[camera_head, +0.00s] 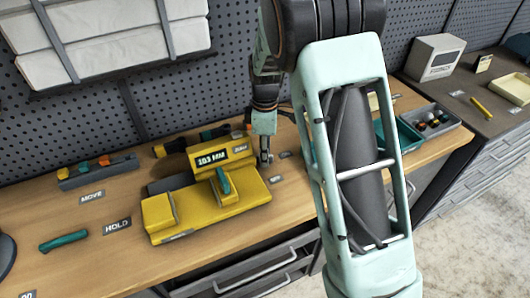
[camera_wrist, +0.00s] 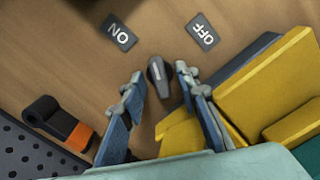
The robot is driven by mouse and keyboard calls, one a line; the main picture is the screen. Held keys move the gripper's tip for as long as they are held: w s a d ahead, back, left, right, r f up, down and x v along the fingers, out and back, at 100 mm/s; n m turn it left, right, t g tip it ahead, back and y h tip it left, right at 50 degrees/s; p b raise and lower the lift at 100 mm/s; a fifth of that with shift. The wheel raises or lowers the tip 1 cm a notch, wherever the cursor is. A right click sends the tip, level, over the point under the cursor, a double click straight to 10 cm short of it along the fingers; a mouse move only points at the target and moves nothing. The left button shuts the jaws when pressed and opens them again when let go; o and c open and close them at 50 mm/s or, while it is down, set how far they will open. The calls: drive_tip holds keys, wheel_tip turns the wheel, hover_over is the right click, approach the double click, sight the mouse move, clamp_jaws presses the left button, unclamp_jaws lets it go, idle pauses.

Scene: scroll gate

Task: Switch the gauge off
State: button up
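The yellow gauge (camera_head: 205,205) sits on the wooden bench, its display reading what looks like 103 MM. Part of its yellow body (camera_wrist: 265,85) shows at the right of the wrist view. A dark rotary knob (camera_wrist: 158,80) with a pale line stands on the bench beside it. An ON label (camera_wrist: 118,32) lies up-left of the knob and an OFF label (camera_wrist: 203,31) up-right. The knob's narrow end points upward, tilted slightly toward ON. My gripper (camera_wrist: 159,74) is open, pointing down, one finger on each side of the knob; contact is unclear. It also shows in the head view (camera_head: 266,157).
A black and orange object (camera_wrist: 58,122) lies left of my gripper in the wrist view. A teal handle (camera_head: 63,240), MOVE (camera_head: 92,197) and HOLD (camera_head: 116,226) labels lie on the left bench. A pegboard (camera_head: 120,110) stands behind; bins (camera_head: 430,122) are at right.

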drive_tip(key=shift+c, duration=0.4)
clamp_jaws()
drive_tip(key=shift+m, duration=0.3)
drive_tip(key=m, duration=0.5)
drive_tip(key=shift+b, duration=0.35)
drive_tip(key=m, duration=0.6)
drive_tip(key=shift+m, duration=0.3)
drive_tip(key=shift+o, duration=0.4)
unclamp_jaws()
